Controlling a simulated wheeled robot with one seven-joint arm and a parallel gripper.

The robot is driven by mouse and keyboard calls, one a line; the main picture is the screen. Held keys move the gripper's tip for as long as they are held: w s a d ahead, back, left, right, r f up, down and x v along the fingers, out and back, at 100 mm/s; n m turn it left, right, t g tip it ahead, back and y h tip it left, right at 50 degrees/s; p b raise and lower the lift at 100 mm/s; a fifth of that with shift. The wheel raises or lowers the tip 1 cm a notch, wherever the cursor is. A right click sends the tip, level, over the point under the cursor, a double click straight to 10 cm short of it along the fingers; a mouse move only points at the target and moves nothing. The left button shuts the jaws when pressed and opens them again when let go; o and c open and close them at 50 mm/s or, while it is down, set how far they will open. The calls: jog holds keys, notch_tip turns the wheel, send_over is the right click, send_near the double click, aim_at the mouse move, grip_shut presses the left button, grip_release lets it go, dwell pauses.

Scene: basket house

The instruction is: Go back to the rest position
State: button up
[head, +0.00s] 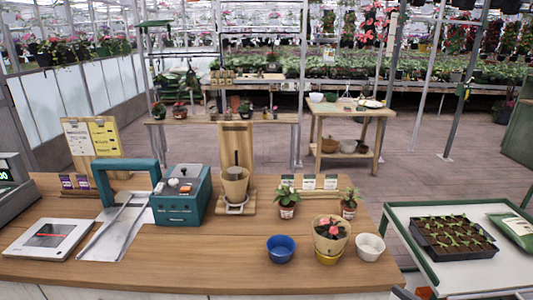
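My gripper cannot be made out in the head view, so whether it holds anything is hidden. A small dark and orange-red shape (423,292) shows at the bottom edge, right of the counter's corner; I cannot tell what it is. The wooden counter (190,262) fills the front. A potted plant with red flowers (330,234) stands in or on a yellow pot (328,258). A blue pot (280,249) is to its left and a white pot (370,247) to its right.
A teal machine (182,195), a flat scale (47,238) and a wooden stand holding a tan pot (234,184) occupy the counter's left and middle. A white-topped table (480,278) with a seedling tray (452,238) stands right. Paved floor (430,178) lies open behind.

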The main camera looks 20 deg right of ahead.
jog(key=w+a+r+n+g, duration=0.2)
jog(key=a+n+g, duration=0.4)
jog(key=a+n, duration=0.2)
jog(key=w+a+r+n+g, duration=0.1)
jog(key=a+r+n+g, duration=0.1)
jog(key=a+n+g, duration=0.5)
jog(key=s+a+r+n+t+h, duration=0.2)
jog(key=s+a+r+n+h, duration=0.3)
jog(key=s+a+r+n, duration=0.6)
jog(key=s+r+n, duration=0.1)
jog(key=s+n, duration=0.1)
jog(key=n, duration=0.3)
jog(key=shift+a+t+h, duration=0.2)
jog(key=shift+t+h, duration=0.1)
